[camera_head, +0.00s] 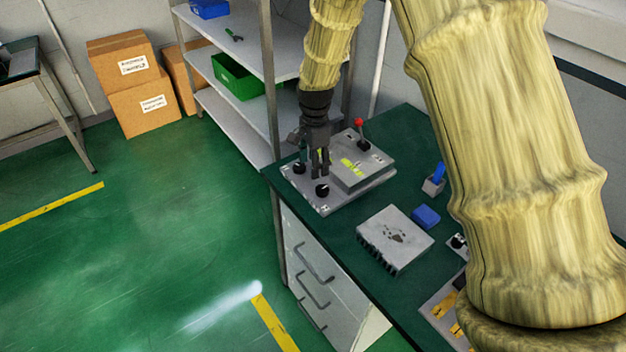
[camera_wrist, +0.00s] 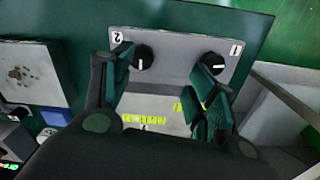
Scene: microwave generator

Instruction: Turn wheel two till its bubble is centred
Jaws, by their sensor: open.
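Wheel two (camera_wrist: 143,57) is a black knob with a white mark, beside the printed "2" in the wrist view. In the head view it is the nearer black knob (camera_head: 322,190) on the grey levelling plate (camera_head: 340,207). Wheel one (camera_wrist: 213,63) is a similar knob beside the "1". Yellow-green bubble vials (camera_wrist: 145,119) lie on the raised plate; another (camera_wrist: 185,103) is partly hidden by a finger. The bubbles are too small to read. My gripper (camera_wrist: 160,75) is open and empty over the plate, its left finger close to wheel two and its right finger by wheel one. Contact cannot be told.
A red-topped lever (camera_head: 359,123) stands at the plate's back. A grey finned block (camera_head: 395,238), a blue block (camera_head: 426,216) and a small holder (camera_head: 433,186) are on the green bench. A shelf rack (camera_head: 245,125) stands close behind my gripper.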

